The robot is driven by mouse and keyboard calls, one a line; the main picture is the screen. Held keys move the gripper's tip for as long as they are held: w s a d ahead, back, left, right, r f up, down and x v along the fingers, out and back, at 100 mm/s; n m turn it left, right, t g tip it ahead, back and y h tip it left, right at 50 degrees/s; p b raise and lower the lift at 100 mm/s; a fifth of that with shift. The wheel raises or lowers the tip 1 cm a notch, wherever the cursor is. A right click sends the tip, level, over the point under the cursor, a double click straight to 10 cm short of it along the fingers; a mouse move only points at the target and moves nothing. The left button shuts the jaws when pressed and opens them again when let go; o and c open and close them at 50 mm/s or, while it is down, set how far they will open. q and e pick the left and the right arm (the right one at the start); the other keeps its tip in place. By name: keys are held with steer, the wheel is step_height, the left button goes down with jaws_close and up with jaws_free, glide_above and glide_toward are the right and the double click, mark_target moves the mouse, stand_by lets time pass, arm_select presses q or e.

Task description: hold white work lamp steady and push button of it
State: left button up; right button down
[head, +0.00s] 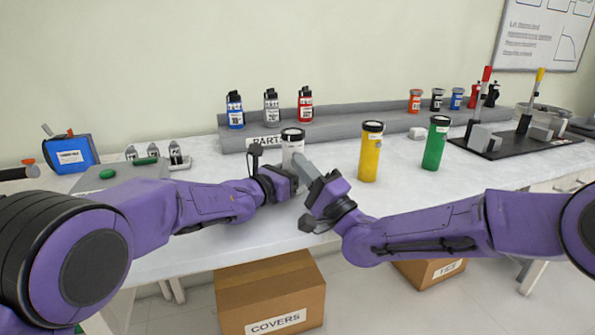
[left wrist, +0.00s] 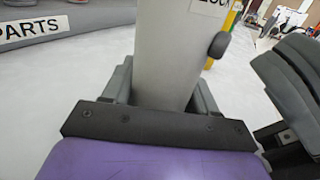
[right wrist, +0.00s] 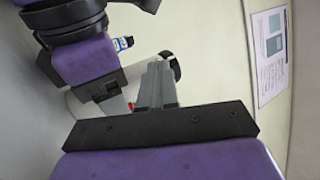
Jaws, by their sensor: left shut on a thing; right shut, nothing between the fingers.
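The white work lamp (head: 293,147) stands upright on the bench and has a black top. Its body also fills the middle of the left wrist view (left wrist: 172,50), with a dark oval button (left wrist: 219,45) on its right side. My left gripper (head: 290,176) is shut on the lamp's body, one finger on each side. My right gripper (head: 302,166) is shut and empty, close beside the lamp on its right.
A yellow lamp (head: 370,155) and a green lamp (head: 435,145) stand to the right. A grey ledge (head: 340,128) with bottles runs behind. A blue box (head: 68,154) stands at left, and a black board (head: 500,146) lies at right. Boxes sit below the bench.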

arm_select(q)
steer(key=o, duration=1.3)
arm_select(e)
steer(key=s, duration=0.2)
steer(key=s+d, duration=0.1)
steer(key=s, duration=0.2)
steer(key=shift+s+d, duration=0.25)
steer(key=shift+s, duration=0.15)
arm_select(q)
steer(key=shift+o, duration=0.2)
